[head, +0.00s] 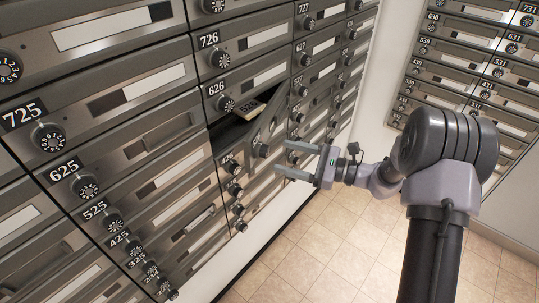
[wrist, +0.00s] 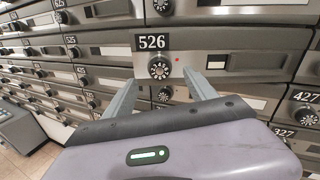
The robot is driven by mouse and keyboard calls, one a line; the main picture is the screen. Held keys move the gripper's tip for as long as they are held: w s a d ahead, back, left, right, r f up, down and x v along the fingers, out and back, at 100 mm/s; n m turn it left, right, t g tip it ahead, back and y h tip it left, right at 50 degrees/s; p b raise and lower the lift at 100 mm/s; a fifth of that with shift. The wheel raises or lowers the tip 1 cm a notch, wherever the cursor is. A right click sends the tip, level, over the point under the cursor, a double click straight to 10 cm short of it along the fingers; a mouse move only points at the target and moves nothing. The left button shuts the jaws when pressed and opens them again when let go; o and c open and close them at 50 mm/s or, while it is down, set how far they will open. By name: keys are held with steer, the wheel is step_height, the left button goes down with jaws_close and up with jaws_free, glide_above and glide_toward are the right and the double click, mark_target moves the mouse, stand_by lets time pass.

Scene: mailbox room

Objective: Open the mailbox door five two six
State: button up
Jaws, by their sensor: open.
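The door marked 526 (wrist: 237,65) faces my gripper in the wrist view, with its round black dial (wrist: 158,68) below the number plate and a small red dot beside the dial. In the head view this door (head: 268,125) stands swung outward, with a dark opening (head: 228,133) to its left. My gripper (head: 281,157) is open, just outside the door near the dial. In the wrist view its fingers (wrist: 160,82) lie either side of the dial; contact cannot be told.
Door 626 (head: 250,82) is shut above, and door 426 (head: 231,176) lies below. Column 725 (head: 75,115) stands to the left, with several shut doors. Another mailbox bank (head: 470,45) is on the far right wall. The tiled floor (head: 335,240) is clear.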

mark_target(268, 152)
steer(key=x, duration=0.5)
steer(key=shift+w+a+b, duration=0.1)
steer(key=shift+a+b, duration=0.2)
steer(key=shift+c, duration=0.5)
jaws_close()
